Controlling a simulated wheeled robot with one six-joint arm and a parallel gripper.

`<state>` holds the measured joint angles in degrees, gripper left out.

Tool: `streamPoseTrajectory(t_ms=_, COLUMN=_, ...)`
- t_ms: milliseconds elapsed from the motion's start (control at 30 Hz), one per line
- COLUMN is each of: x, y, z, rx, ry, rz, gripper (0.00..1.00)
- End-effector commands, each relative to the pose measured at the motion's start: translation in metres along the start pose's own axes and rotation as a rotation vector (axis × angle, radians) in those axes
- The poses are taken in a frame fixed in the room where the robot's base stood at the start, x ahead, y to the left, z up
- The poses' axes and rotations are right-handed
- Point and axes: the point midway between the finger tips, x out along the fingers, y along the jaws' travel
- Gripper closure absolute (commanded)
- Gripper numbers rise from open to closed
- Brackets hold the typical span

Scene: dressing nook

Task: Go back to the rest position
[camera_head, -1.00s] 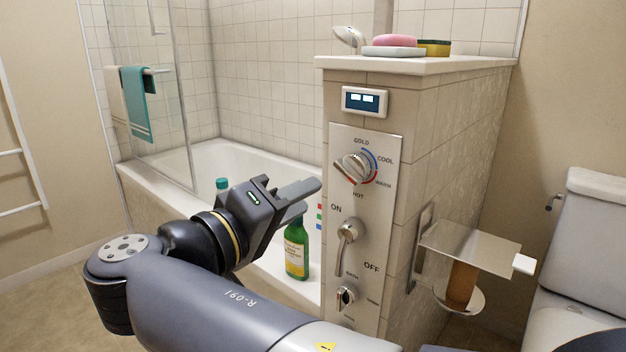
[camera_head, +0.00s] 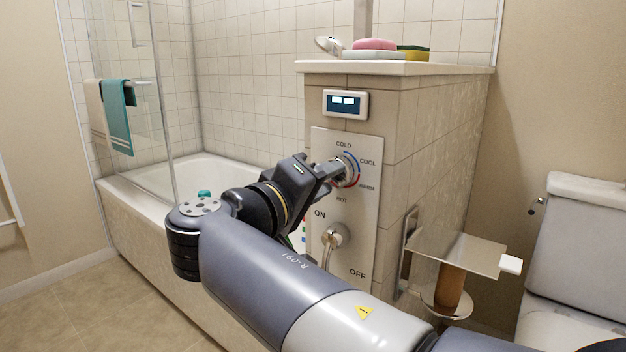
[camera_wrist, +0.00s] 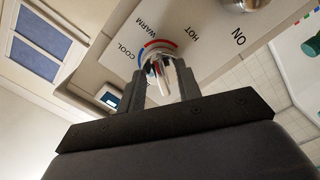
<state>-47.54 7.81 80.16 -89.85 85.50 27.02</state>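The temperature knob (camera_head: 350,163) is on the white control panel (camera_head: 363,222), inside the COLD, COOL, WARM and HOT scale. It also shows in the wrist view (camera_wrist: 159,72), with its chrome handle between my fingers. My gripper (camera_head: 338,172) is at the knob, with one finger on each side of the handle in the wrist view (camera_wrist: 162,84). The fingers stand apart, and a gap shows beside the handle. My gripper hides part of the knob in the head view.
Below the knob is a chrome lever (camera_head: 335,238) between ON and OFF. A display (camera_head: 345,104) is above the panel. A metal paper holder (camera_head: 455,250) juts out at right, near the toilet (camera_head: 575,245). The bathtub (camera_head: 140,190) is behind my arm.

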Motion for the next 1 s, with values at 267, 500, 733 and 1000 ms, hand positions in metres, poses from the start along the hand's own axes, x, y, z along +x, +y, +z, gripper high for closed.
streamPoseTrajectory(t_ms=267, x=-0.005, y=0.0, z=-0.001, rx=0.017, ry=0.001, rz=-0.001, gripper=0.67)
streamPoseTrajectory(t_ms=500, x=-0.037, y=0.001, z=-0.002, rx=0.016, ry=0.004, rz=-0.003, gripper=0.67)
streamPoseTrajectory(t_ms=733, x=-0.075, y=0.001, z=-0.002, rx=0.015, ry=0.004, rz=-0.003, gripper=0.67)
streamPoseTrajectory(t_ms=1000, x=-0.107, y=-0.001, z=0.001, rx=0.016, ry=-0.002, rz=0.0, gripper=0.67)
